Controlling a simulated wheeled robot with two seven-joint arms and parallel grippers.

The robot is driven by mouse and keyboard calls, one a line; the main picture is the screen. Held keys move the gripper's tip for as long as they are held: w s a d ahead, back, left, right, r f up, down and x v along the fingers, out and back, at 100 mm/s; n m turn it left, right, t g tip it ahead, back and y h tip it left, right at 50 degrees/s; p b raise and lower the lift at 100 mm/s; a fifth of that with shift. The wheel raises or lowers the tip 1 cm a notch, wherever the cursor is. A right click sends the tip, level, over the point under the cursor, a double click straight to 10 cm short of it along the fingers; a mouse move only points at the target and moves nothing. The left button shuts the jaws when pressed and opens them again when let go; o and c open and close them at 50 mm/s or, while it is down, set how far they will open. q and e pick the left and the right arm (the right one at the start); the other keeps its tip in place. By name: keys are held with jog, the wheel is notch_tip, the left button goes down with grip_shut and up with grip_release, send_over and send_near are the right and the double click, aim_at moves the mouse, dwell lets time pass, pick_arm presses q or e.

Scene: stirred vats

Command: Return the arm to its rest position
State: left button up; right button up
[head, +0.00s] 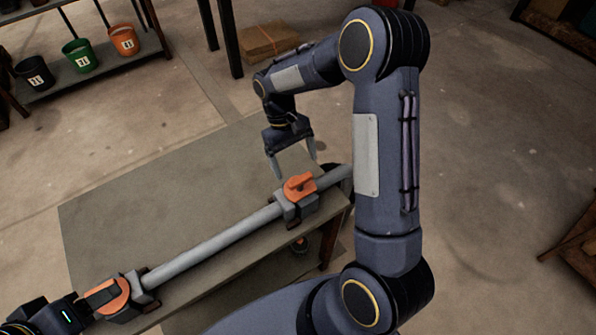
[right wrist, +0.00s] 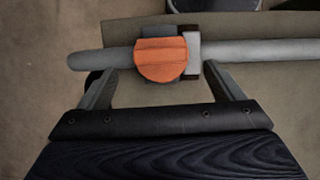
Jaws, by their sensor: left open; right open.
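My right gripper (head: 293,167) is open and empty, pointing down just behind the right orange valve handle (head: 299,186) on the grey pipe (head: 215,243). In the right wrist view, the open fingers (right wrist: 158,72) are spread wide, and the round orange handle (right wrist: 161,61) lies between and beyond their tips. I cannot tell the exact gap. My left gripper (head: 88,303) is only partly in view at the lower left, close beside the left orange handle (head: 113,296); its fingertips are hard to make out.
The pipe runs along a grey bench (head: 150,190). A shelf (head: 95,70) at the upper left holds black, green and orange buckets. A cardboard box (head: 268,40) lies on the floor behind the bench. The concrete floor right of my right arm is mostly clear.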

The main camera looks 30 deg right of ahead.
jog(key=shift+w+r, duration=0.25)
jog(key=shift+r, duration=0.3)
jog(key=s+r+m+t+y, duration=0.1)
jog(key=s+r+t+y, duration=0.3)
jog(key=s+r, duration=0.65)
jog(key=s+a+r+m+t, duration=0.1)
jog(key=s+a+r+t, duration=0.2)
jog(key=s+t, duration=0.3)
jog(key=shift+s+a+r+m, duration=0.15)
jog(key=shift+s+a+m, duration=0.3)
jog(key=shift+s, duration=1.3)
